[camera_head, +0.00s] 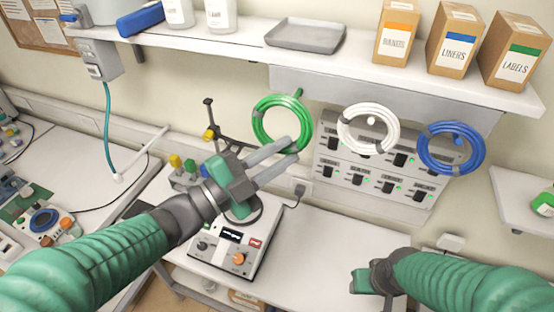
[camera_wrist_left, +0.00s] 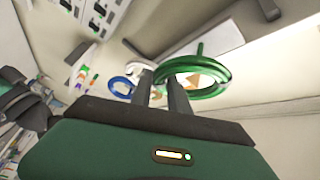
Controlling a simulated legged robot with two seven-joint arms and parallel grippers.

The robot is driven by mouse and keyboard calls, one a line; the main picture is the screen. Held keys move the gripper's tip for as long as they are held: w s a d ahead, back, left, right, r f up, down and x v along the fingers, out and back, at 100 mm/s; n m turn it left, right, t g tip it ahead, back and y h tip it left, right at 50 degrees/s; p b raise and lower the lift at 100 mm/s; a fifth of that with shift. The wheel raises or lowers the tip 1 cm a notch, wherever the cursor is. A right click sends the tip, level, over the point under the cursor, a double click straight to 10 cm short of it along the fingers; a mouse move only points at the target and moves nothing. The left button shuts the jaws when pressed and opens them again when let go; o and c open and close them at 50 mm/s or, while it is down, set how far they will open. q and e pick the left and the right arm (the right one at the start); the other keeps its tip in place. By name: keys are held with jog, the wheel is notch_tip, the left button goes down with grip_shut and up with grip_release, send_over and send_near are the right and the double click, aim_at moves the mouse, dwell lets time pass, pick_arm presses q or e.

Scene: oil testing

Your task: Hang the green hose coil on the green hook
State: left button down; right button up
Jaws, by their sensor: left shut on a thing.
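The green hose coil (camera_head: 256,122) is a ring with dark bands, held up in front of the wall panel. My left gripper (camera_head: 290,143) is shut on its lower right part. The green hook (camera_head: 298,92) shows at the coil's upper right edge. In the left wrist view the coil (camera_wrist_left: 205,93) lies at the fingertips, and the green hook (camera_wrist_left: 199,48) stands by its rim. I cannot tell whether the hook passes through the ring or lies behind it. My right gripper (camera_head: 368,279) is low at the front right, away from the coil; its fingers are unclear.
A white coil (camera_head: 345,130) and a blue coil (camera_head: 425,148) hang on hooks to the right. Above is a shelf (camera_head: 350,68) with a grey tray (camera_head: 305,36) and boxes. Below stand a clamp stand (camera_head: 209,115) and a white device (camera_head: 215,262).

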pick_arm(q)
jog(key=shift+w+d, duration=0.2)
jog(key=shift+w, duration=0.3)
jog(key=shift+w+d+f+b, duration=0.25)
jog(key=shift+w+f+b, duration=0.1)
jog(key=shift+w, duration=0.45)
jog(key=shift+w+d+f+b, duration=0.2)
jog(key=shift+w+d+b, duration=0.1)
jog(key=shift+w, duration=0.55)
jog(key=shift+w+d+f+b, duration=0.2)
jog(key=shift+w+f+b, duration=0.15)
jog(key=shift+w, duration=0.45)
jog(key=shift+r, duration=0.15)
jog(key=c, duration=1.2)
grip_release()
jog(key=shift+o, duration=0.2)
